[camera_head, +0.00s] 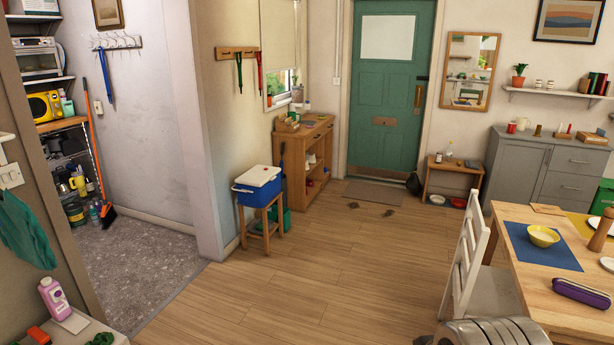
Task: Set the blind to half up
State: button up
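The cream blind (278,36) hangs over the window on the wall left of the green door. Its top runs up out of the frame. Its lower edge is well down the window, and only a strip of glass (277,83) with greenery outside shows below it. I cannot make out a cord or chain on the blind.
A wooden cabinet (298,160) stands under the window. A blue cooler (257,185) sits on a stool (262,228) to its left. The wooden floor (330,255) in the middle is clear. A dining table (541,280) and white chair (469,262) stand right.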

aim_at(276, 64)
jog(key=z, duration=0.25)
jog(key=i, duration=4.35)
jog(key=u, duration=0.25)
jog(key=i, duration=1.5)
jog(key=u, duration=0.2)
